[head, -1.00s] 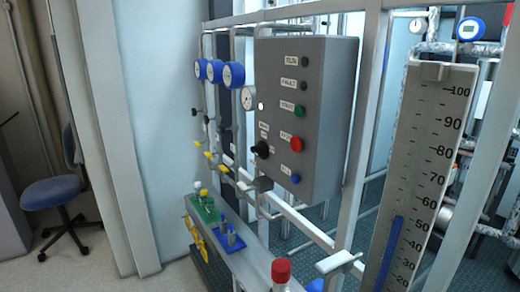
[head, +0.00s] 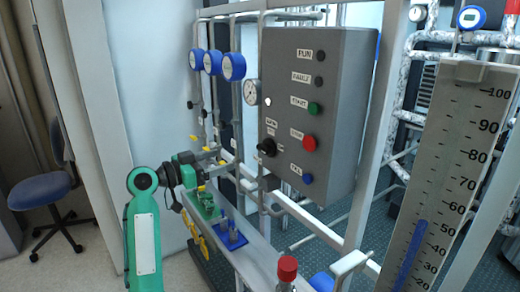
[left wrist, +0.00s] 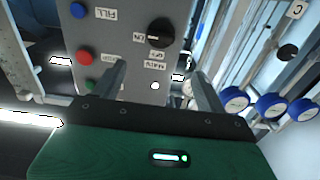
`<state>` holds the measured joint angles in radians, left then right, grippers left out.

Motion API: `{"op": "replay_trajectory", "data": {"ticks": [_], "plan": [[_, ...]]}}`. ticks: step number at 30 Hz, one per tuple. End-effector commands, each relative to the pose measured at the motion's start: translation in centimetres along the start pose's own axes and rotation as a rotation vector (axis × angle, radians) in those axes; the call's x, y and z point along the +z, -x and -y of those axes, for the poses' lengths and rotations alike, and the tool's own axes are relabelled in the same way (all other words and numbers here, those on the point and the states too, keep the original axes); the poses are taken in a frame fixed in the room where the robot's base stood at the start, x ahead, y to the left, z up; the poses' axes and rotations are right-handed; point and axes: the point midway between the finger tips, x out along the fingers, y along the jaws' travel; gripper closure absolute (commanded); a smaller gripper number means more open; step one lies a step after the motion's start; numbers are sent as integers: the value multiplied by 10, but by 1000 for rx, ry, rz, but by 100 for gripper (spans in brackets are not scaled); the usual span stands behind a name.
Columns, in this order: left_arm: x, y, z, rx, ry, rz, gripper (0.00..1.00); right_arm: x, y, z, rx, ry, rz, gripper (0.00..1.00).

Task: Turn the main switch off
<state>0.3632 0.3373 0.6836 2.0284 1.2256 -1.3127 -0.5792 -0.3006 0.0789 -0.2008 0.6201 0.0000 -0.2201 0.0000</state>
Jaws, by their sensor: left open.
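The main switch is a black rotary knob (head: 267,147) low on the left side of the grey control box (head: 340,120). The knob also shows in the left wrist view (left wrist: 161,32), beside an ON label. My right gripper is out of view.
Red (head: 310,143), green (head: 314,108) and blue (head: 307,179) buttons sit near the knob. Blue gauges (head: 213,62) and pipes stand left of the box. Below are a narrow bench with green and blue holders (head: 232,238) and a red-capped item (head: 287,268). A level scale (head: 450,150) stands right.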

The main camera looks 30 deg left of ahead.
Motion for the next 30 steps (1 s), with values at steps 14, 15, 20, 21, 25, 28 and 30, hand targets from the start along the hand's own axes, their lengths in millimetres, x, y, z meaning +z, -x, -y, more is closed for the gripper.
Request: {"op": "replay_trajectory", "data": {"ticks": [14,15,20,21,25,28,30], "plan": [[-3,-95,0,2,9,0,25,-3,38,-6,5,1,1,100],[-2,-102,-1,2,10,1,25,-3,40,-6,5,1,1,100],[0,-122,0,0,9,1,25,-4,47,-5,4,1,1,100],[0,-125,0,0,7,2,25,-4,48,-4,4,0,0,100],[1,-131,0,-1,6,3,25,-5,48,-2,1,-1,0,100],[2,-132,0,-1,5,3,25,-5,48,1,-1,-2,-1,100],[2,-132,0,-1,5,3,25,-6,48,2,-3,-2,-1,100]]}}
